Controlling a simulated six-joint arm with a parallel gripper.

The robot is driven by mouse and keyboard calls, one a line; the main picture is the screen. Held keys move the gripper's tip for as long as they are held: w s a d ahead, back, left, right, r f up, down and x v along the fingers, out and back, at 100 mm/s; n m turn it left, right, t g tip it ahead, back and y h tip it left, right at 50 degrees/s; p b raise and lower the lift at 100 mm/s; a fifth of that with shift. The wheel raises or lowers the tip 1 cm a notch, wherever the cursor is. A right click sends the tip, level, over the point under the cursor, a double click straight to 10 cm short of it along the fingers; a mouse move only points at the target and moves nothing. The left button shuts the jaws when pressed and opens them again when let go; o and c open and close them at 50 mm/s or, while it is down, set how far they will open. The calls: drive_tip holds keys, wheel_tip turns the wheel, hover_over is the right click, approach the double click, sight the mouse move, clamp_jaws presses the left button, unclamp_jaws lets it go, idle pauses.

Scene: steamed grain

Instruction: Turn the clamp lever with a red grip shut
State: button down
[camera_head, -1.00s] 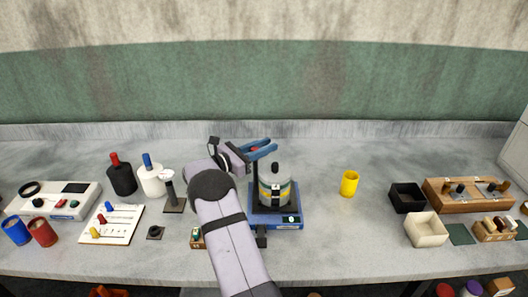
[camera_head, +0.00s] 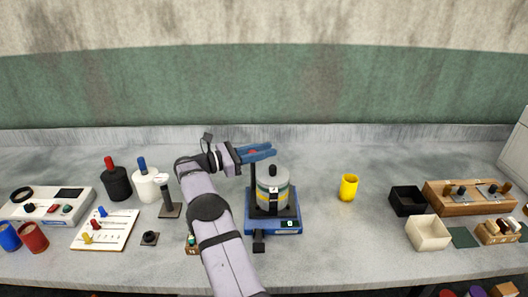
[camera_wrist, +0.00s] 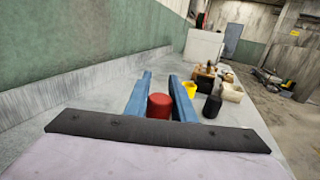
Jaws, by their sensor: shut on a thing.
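My gripper (camera_head: 268,152) is shut on the red grip (camera_wrist: 159,105), which shows as a short red cylinder between the two blue fingers in the wrist view. In the head view only a little red shows between the fingers, and the lever itself is hidden. The gripper points to the right, above and behind the blue-based device (camera_head: 290,226). On that base stand a black post (camera_head: 253,187) and a grey banded pot (camera_head: 280,179) with a dark knob on top. The fingers are above the pot's top left side in the picture.
A yellow cup (camera_head: 348,188) stands right of the device, with clear table between them. Farther right are a black box (camera_head: 407,200), a cream box (camera_head: 428,233) and a wooden block (camera_head: 470,196). Left are two bottles (camera_head: 117,183), a dark stand (camera_head: 168,205) and a slider board (camera_head: 105,229).

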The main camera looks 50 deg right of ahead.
drive_tip(key=c, duration=1.5)
unclamp_jaws()
drive_tip(key=shift+a, duration=0.1)
drive_tip(key=shift+b+v, duration=1.15)
drive_tip(key=shift+v, duration=2.45)
